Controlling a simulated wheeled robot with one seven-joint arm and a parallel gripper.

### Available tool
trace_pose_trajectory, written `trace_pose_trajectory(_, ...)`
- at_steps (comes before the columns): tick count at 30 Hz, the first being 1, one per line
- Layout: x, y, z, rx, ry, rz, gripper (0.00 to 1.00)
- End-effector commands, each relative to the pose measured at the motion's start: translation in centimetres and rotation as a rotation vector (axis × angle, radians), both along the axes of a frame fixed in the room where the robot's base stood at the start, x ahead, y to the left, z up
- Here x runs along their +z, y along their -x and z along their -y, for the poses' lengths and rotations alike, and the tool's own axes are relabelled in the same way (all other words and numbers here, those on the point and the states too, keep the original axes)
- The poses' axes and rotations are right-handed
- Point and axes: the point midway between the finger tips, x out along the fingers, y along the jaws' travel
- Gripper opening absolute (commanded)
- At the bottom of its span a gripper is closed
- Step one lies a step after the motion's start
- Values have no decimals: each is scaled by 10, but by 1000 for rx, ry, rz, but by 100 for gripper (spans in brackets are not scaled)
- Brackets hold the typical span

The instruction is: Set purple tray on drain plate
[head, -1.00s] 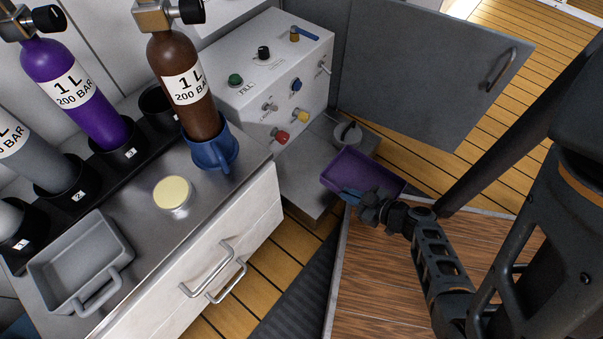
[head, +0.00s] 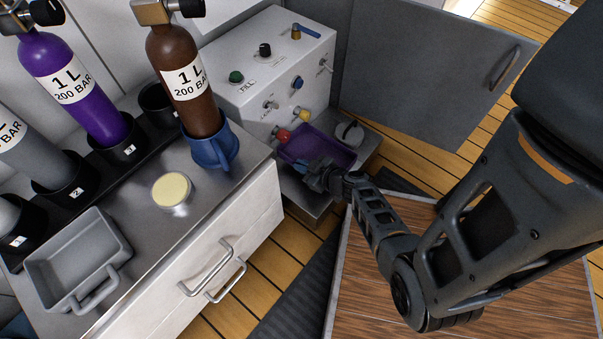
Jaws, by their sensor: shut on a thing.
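The purple tray (head: 330,152) is in the head view, right of centre, in front of the white fill panel. My gripper (head: 311,172) is shut on the tray's near edge. The tray is over the grey drain plate (head: 312,200), a low metal shelf at the foot of the panel. I cannot tell whether the tray touches the plate or hangs just above it. The tray's near edge is partly hidden by my gripper.
A grey round-knobbed fitting (head: 349,133) stands on the plate right of the tray. The fill panel (head: 270,75) rises behind, with red and yellow knobs close to the tray. An open grey door (head: 430,85) is at right. A white drawer cabinet (head: 200,265) is at left.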

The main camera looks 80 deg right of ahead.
Motion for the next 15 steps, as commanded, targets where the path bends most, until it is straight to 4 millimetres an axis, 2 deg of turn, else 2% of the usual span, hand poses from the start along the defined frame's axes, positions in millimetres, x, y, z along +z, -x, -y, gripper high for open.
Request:
trace_pose_trajectory(9,-38,-1,1,-1,0,-1,0)
trace_pose_trajectory(15,-40,-3,2,0,1,0,0)
